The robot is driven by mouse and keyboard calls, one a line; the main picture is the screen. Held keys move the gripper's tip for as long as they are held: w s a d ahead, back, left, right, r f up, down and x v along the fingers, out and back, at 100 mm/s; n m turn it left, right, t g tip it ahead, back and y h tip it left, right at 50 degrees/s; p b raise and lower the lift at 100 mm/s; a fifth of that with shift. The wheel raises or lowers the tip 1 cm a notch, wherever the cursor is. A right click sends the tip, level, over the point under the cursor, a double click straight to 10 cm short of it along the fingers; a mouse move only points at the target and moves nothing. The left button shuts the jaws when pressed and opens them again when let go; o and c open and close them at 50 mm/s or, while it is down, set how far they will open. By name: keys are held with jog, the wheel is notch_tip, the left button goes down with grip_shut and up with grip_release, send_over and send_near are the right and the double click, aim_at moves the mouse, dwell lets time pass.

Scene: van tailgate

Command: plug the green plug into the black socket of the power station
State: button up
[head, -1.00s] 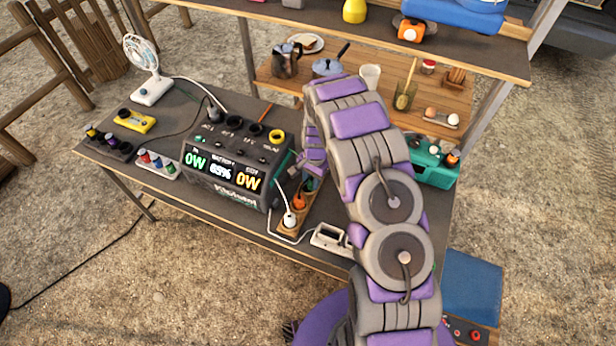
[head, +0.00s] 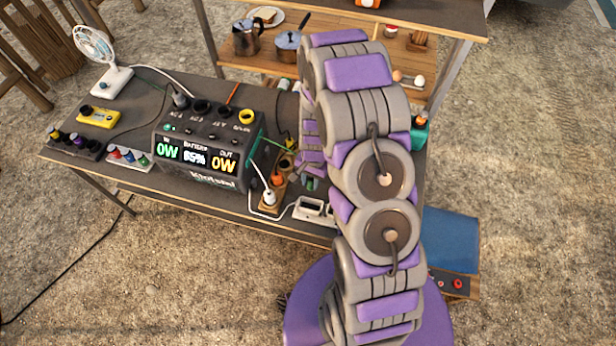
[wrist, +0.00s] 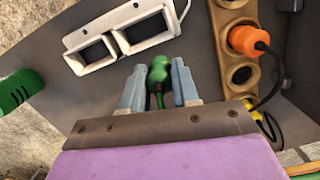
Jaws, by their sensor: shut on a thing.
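The power station (head: 203,184) is a dark box on the table, left of my arm in the head view. Its screens read 0W, 85% and 0W. Its top has black round sockets (head: 222,108) and a yellow-ringed socket (head: 247,116); a grey plug stands in the leftmost. In the wrist view my gripper (wrist: 159,84) is shut on the green plug (wrist: 158,72), which sits between its blue-grey fingers. In the head view my arm mostly hides the gripper, which is right of the power station, apart from it. The black sockets are out of the wrist view.
A wooden outlet strip (wrist: 223,48) holds an orange plug (wrist: 248,40). A white double-framed item (wrist: 122,36) lies beside it. The fan (head: 97,60) and yellow box (head: 98,117) stand left; a shelf (head: 250,68) is behind.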

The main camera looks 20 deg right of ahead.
notch_tip(320, 180, up, 17)
jog(key=p, duration=0.5)
jog(key=shift+f+p, duration=0.15)
jog(key=shift+p, duration=0.25)
jog(key=shift+w, duration=0.15)
